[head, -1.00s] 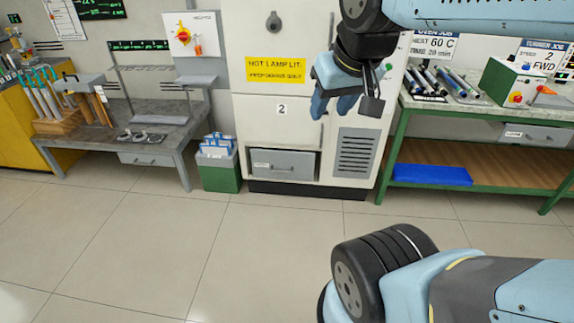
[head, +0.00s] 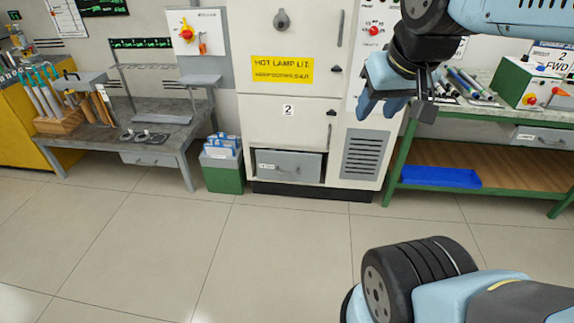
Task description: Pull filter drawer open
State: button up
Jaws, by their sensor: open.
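The filter drawer is probably the grey drawer (head: 296,167) low in the white cabinet (head: 259,130); its small label is too blurred to read. It sits in its opening and looks shut, with a handle on its front. My gripper (head: 380,110) is in the upper right, in front of the cabinet's right side, above and to the right of the drawer and apart from it. Its blue fingers are open and nothing shows between them. A dark box-shaped piece hangs beside the fingers.
A green bin (head: 222,172) with blue and white packs stands left of the drawer. A grey workbench (head: 160,128) is at the left. A green-framed bench (head: 500,150) with a blue tray (head: 440,178) on its shelf is at the right. The tiled floor (head: 200,250) in front is clear.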

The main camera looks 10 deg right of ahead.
aim_at(271, 164)
jog(key=z, duration=0.05)
jog(key=i, duration=0.95)
jog(key=u, duration=0.1)
